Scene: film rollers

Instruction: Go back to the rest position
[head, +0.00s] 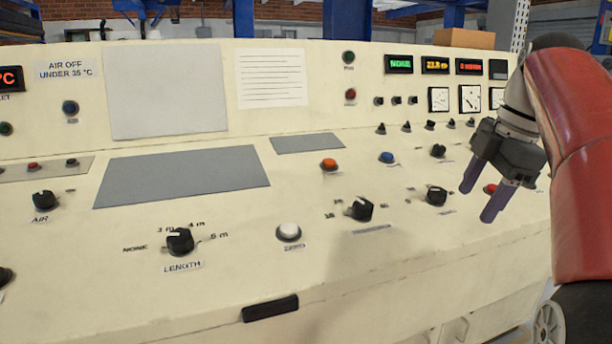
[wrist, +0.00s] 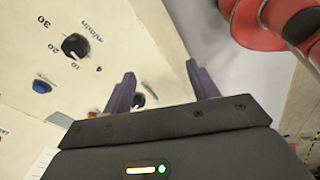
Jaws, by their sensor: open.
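My gripper (head: 484,204) is at the right of the head view, with two purple fingers pointing down. It is open and empty, in front of the cream control panel (head: 330,240). The fingers show apart in the wrist view (wrist: 162,84), with nothing between them that they hold. A red button (head: 490,188) shows right beside the fingers in the head view, partly hidden. I cannot tell how far the fingertips are from the panel surface.
The panel carries a LENGTH knob (head: 180,241), a white button (head: 289,232), an orange button (head: 329,165), a blue button (head: 387,158) and several black knobs. A black handle (head: 270,308) is on the front edge. A red cylindrical part (wrist: 262,22) shows in the wrist view.

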